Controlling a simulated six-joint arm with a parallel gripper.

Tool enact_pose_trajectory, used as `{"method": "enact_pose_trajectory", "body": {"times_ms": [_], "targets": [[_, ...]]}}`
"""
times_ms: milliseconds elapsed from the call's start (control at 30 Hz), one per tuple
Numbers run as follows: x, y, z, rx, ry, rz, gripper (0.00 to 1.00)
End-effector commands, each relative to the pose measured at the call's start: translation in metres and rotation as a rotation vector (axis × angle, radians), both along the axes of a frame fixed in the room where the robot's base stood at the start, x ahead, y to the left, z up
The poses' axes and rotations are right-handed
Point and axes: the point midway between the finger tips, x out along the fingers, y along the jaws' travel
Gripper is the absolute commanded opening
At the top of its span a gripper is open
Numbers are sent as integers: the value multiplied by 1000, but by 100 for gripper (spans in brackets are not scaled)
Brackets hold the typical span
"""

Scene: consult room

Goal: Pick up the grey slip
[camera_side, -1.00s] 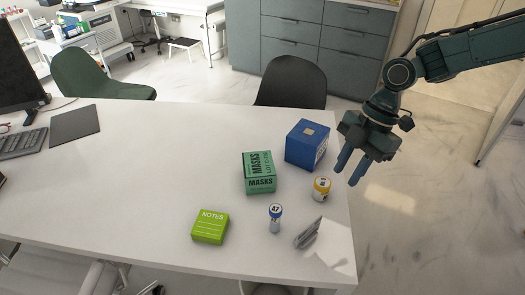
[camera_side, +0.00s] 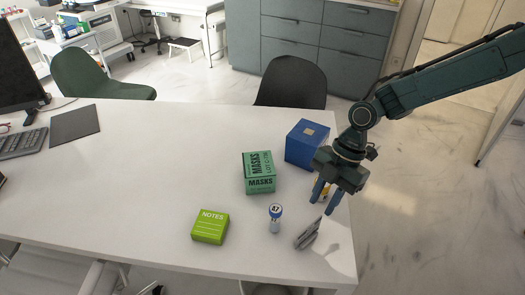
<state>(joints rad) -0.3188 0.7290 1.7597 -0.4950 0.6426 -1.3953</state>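A small grey object (camera_side: 307,234), which I take for the grey slip, stands tilted on the white table near its front right corner. My gripper (camera_side: 322,207) is above and just behind it, with its two blue fingers pointing down and apart. The gripper is open, and nothing shows between the fingers. The fingertips are close to the grey slip's upper end; I cannot tell whether they touch it.
A blue-and-white "47" vial (camera_side: 275,219) stands just left of the slip. A blue box (camera_side: 306,144), a green masks box (camera_side: 258,172) and a lime notes block (camera_side: 210,227) stand around. The table's (camera_side: 150,170) left middle is clear.

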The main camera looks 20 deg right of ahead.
Motion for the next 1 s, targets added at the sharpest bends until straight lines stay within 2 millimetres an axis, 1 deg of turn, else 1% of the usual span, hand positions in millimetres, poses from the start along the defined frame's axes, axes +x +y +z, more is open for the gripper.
{"method": "enact_pose_trajectory", "body": {"times_ms": [33, 100, 233, 400, 667, 767, 1000], "targets": [[-2, 3, -8, -2, 3, 2, 29], [-4, 6, -18, -3, 3, 1, 29], [-6, 11, -32, -1, 3, 0, 29], [-8, 15, -39, -1, 0, 0, 29], [-8, 15, -43, -2, 2, 0, 29], [-9, 18, -49, -2, 2, 0, 29], [-14, 27, -74, -1, 3, 1, 29]]}}
